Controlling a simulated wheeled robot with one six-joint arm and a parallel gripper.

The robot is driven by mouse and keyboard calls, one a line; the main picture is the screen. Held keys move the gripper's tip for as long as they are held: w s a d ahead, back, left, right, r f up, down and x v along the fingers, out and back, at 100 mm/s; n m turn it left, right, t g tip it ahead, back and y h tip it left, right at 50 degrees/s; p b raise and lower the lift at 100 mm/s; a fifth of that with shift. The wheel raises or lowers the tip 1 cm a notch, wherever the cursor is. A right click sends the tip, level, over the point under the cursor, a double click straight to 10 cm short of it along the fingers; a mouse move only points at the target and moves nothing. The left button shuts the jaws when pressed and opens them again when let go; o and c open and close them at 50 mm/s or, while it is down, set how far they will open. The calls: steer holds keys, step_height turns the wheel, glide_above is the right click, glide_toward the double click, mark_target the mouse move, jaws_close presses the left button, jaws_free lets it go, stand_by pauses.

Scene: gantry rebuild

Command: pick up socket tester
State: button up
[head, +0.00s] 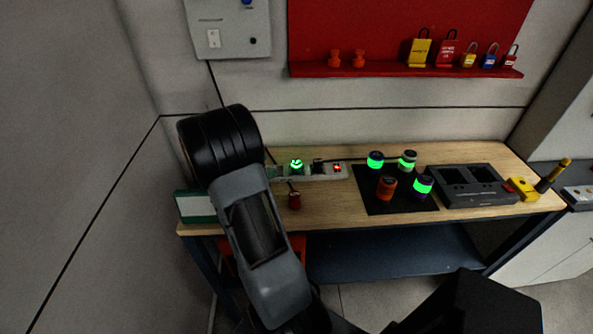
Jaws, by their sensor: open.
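A power strip (329,176) lies along the back left of the wooden bench. A small green-lit piece (297,165) sits on it and looks like the socket tester, though it is too small to be sure. A dark plug (318,166) and a red-lit switch (337,168) are to its right on the strip. My arm rises in front of the bench's left end and covers the strip's left part. My gripper's fingers cannot be made out in this view.
A black mat (368,204) holds several round batteries, some glowing green. A dark charger (465,199) and a yellow tool (523,188) stand to the right. A small red object (294,199) is in front of the strip. A red lock board (400,25) hangs above.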

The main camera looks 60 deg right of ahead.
mark_target(295, 161)
steer(key=shift+n+h, duration=0.3)
steer(key=x, duration=0.3)
steer(key=p+x, duration=0.1)
steer(key=x, duration=0.5)
steer(key=shift+w+d+f, duration=0.15)
steer(key=shift+d+f, duration=0.05)
steer(key=shift+d, duration=0.2)
steer(key=p+x, duration=0.2)
steer(key=x, duration=0.2)
steer(key=shift+d+r, duration=0.15)
steer(key=shift+r, duration=0.05)
steer(key=shift+s+d+f, duration=0.25)
steer(key=shift+d+f, duration=0.05)
steer(key=shift+d, duration=0.25)
steer(key=c, duration=1.1)
steer(key=shift+r, duration=0.15)
